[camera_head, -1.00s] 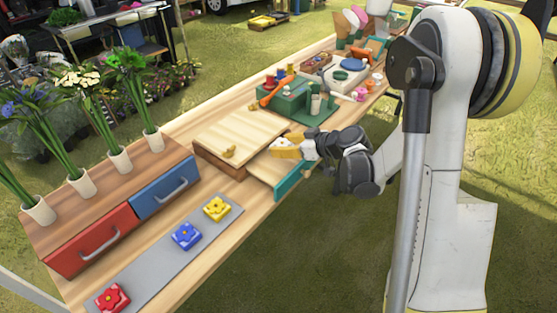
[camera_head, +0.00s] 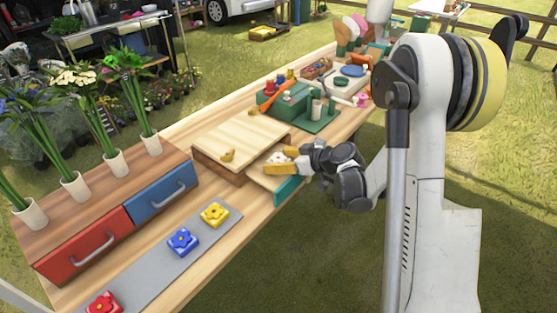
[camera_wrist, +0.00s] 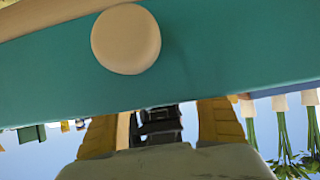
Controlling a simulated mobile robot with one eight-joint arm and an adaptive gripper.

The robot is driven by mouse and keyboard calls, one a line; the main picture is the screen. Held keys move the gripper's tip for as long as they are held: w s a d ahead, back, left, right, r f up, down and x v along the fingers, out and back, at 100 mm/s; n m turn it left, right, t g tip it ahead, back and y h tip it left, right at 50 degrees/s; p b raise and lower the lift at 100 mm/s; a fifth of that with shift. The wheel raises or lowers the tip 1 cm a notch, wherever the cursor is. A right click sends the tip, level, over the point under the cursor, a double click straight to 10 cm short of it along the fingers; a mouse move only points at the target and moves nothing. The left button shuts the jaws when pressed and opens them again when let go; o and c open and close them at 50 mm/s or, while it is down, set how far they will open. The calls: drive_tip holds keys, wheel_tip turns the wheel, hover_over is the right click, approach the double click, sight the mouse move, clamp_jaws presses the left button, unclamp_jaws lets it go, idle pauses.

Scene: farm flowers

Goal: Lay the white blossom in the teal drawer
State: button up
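The teal drawer is pulled out from under a light wooden box; its teal front (camera_head: 287,190) faces right, and its front with a round wooden knob (camera_wrist: 126,39) fills the upper wrist view. My gripper (camera_head: 284,158) is at the open drawer, its two yellow fingers spread apart. A small white blossom (camera_head: 276,157) shows between the fingertips at the drawer's inside; whether it rests on the drawer floor is hard to tell. In the wrist view the fingers (camera_wrist: 160,128) stand well apart beyond the teal edge, and the blossom is hidden.
The wooden box (camera_head: 240,137) has a small yellow knob-like piece on top. A cabinet with red (camera_head: 83,245) and blue (camera_head: 162,195) drawers holds flower vases at left. A grey mat (camera_head: 165,262) carries red, blue and yellow flower blocks. Tools and a green box (camera_head: 285,103) stand behind.

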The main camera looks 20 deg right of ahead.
drive_tip(key=shift+s+d+r, duration=0.15)
drive_tip(key=shift+s+r, duration=0.05)
drive_tip(key=shift+r, duration=0.1)
drive_tip(key=p+v, duration=0.4)
drive_tip(key=v, duration=0.7)
drive_tip(key=shift+s+r, duration=0.1)
drive_tip(key=shift+s, duration=0.1)
drive_tip(key=s+a+r+m+g+h, duration=0.2)
drive_tip(key=s+a+r+m+h, duration=0.1)
drive_tip(key=s+a+r, duration=0.35)
drive_tip(key=s+r+m+h, duration=0.2)
drive_tip(key=s, duration=0.5)
drive_tip(key=s+r+m+h, duration=0.2)
drive_tip(key=s, duration=0.5)
drive_tip(key=shift+s+r+g, duration=0.3)
drive_tip(key=shift+s+r, duration=0.05)
drive_tip(key=shift+d, duration=0.1)
drive_tip(key=shift+c, duration=0.2)
